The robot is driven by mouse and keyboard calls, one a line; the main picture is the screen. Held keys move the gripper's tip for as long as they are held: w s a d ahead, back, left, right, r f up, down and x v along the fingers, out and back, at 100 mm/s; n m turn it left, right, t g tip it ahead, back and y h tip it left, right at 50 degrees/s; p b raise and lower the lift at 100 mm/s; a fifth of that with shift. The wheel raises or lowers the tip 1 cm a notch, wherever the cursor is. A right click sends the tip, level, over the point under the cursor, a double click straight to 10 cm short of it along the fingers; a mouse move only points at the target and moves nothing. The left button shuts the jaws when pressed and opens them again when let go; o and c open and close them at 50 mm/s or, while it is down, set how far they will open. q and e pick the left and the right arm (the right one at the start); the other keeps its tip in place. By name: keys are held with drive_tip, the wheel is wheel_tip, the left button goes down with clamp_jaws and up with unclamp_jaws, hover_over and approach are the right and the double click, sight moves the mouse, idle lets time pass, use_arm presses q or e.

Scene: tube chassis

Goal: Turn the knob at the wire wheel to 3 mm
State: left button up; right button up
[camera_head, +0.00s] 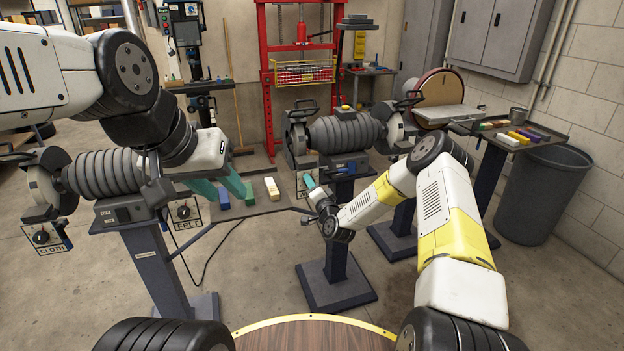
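The middle bench grinder (345,132) stands on a blue-grey pedestal, with a guarded wheel at each end. Below its left wheel (298,138) hangs a small sign (301,188) whose lettering starts with W; the rest is covered. The knob there is hidden behind my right gripper (310,184), so its setting cannot be read. My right gripper is at that sign, with only a bit of teal finger showing. Whether it touches the knob or is open cannot be told. My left gripper (222,184) is open, its two teal fingers apart and empty, right of the left grinder.
The left grinder (105,175) has signs reading CLOTH (50,238) and FELT (187,213), each with a knob. A disc sander (440,95) and grey bin (540,195) stand right. Coloured blocks (272,188) lie behind.

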clamp_jaws()
drive_tip(key=shift+n, duration=0.3)
drive_tip(key=shift+a+n, duration=0.15)
drive_tip(key=shift+n, duration=6.85)
drive_tip(key=shift+o, duration=1.8)
unclamp_jaws()
